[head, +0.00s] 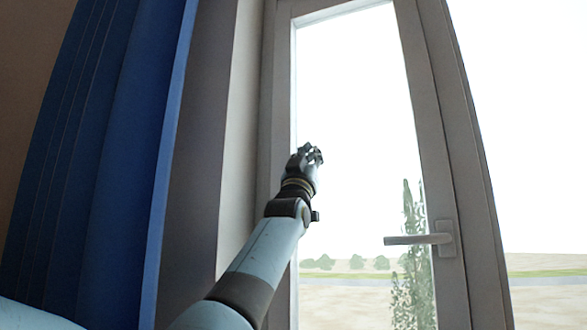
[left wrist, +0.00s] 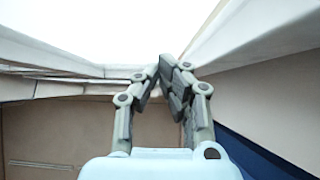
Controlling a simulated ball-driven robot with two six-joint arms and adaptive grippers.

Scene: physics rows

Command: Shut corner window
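A tall window sash in a pale grey-brown frame fills the middle of the head view; its right stile (head: 446,150) carries a lever handle (head: 418,239) that lies level and points left. My left gripper (head: 313,155) is in front of the glass near the sash's left side, well left of the handle. In the left wrist view my left gripper (left wrist: 160,66) has its fingertips drawn together with nothing seen between them. Pale frame bars show beyond the fingers there. I cannot tell whether the gripper touches the window. My right gripper is not in view.
A blue curtain (head: 110,150) hangs at the left, beside the window reveal (head: 205,150). It also shows at the lower right of the left wrist view (left wrist: 255,158). Bright outdoor ground with shrubs shows through the glass. The space before the handle looks clear.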

